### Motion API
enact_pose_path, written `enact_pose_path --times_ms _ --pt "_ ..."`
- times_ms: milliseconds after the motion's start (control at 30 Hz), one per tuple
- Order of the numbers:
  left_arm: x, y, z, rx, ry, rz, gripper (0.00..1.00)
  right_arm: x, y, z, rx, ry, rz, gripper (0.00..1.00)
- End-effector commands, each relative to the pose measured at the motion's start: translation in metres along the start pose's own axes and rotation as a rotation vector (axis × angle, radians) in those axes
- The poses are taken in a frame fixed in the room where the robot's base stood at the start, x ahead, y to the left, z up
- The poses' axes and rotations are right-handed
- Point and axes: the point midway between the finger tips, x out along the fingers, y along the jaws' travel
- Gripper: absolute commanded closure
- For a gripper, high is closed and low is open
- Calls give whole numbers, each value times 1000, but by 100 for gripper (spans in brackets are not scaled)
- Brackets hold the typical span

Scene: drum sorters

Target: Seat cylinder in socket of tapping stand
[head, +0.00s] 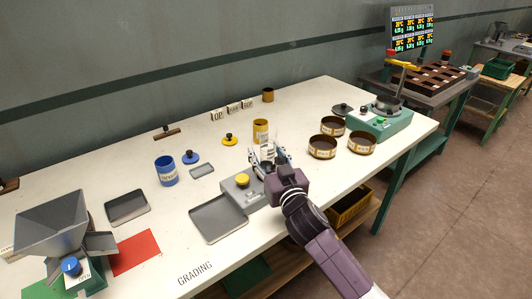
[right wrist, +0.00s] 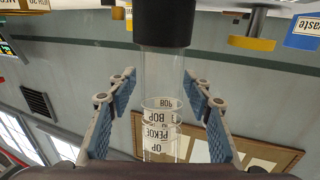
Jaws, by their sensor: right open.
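A clear cylinder (right wrist: 163,85) with white bands lettered BOP, PEKOE and OP stands between the fingers of my right gripper (right wrist: 160,115) in the right wrist view. A black part (right wrist: 164,22) is at its end toward the table. The fingers are spread, with a gap on each side. My left gripper is not in view.
A grey tray (head: 218,220) lies in front of the stand. A yellow tin (head: 261,128) stands behind the gripper; several brown round tins (head: 322,148) are to the right. A blue tin (head: 165,171) and a hopper (head: 55,225) are to the left.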

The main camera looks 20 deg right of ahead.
Motion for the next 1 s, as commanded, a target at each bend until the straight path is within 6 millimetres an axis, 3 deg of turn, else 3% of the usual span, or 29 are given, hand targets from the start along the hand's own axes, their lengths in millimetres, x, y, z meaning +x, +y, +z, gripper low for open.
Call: enact_pose_path --times_ms 500,1000 --pt "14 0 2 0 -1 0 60 -72 2 -3 -1 2 0 54" --pt "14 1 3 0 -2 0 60 -78 2 -4 -2 3 1 54"
